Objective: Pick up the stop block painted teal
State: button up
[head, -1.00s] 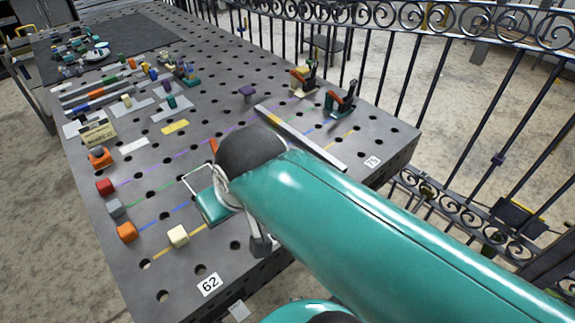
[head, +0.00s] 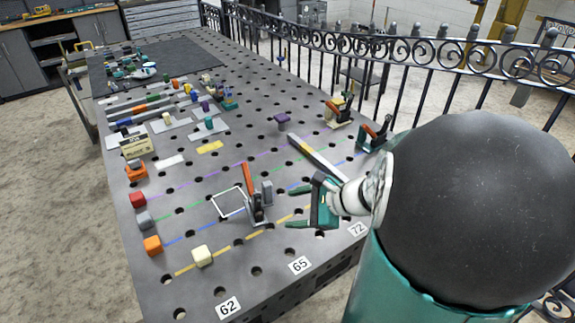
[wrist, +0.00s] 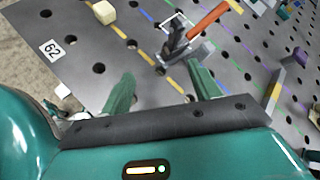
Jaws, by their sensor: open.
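A small teal block (head: 209,124) sits on a light plate at the middle left of the perforated table in the head view; it looks like the teal stop block, though it is small there. My gripper (head: 298,206) is open and empty above the near right part of the table, well to the right of and nearer than that block. In the wrist view my gripper (wrist: 161,72) shows two teal fingers spread apart, with nothing between them. I cannot make out the teal block in the wrist view.
A toggle clamp (head: 257,202) with an orange handle stands just left of my gripper, beside a white square outline. Red, grey, orange and cream cubes (head: 202,256) line the left. A long bar (head: 315,155) lies behind my gripper. A purple piece (head: 281,118) stands farther back.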

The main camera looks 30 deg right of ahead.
jog(key=s+d+f+m+t+h, duration=0.1)
jog(key=d+f+m+h, duration=0.1)
jog(key=d+m, duration=0.2)
jog(key=s+d+f+m+t+h, duration=0.1)
jog(key=d+f+m+h, duration=0.1)
jog(key=d+m, duration=0.2)
jog(key=s+d+f+m+t+h, duration=0.1)
jog(key=d+m, duration=0.3)
jog(key=d, duration=0.5)
jog(key=shift+s+f+t+h, duration=0.1)
jog(key=shift+f+t+h, duration=0.4)
jog(key=shift+f+t, duration=0.1)
jog(key=shift+w+m, duration=0.25)
jog(key=shift+m, duration=0.05)
jog(key=x, duration=1.3)
jog(key=shift+f, duration=0.15)
jog(key=c, duration=1.2)
jog(key=shift+c, duration=0.2)
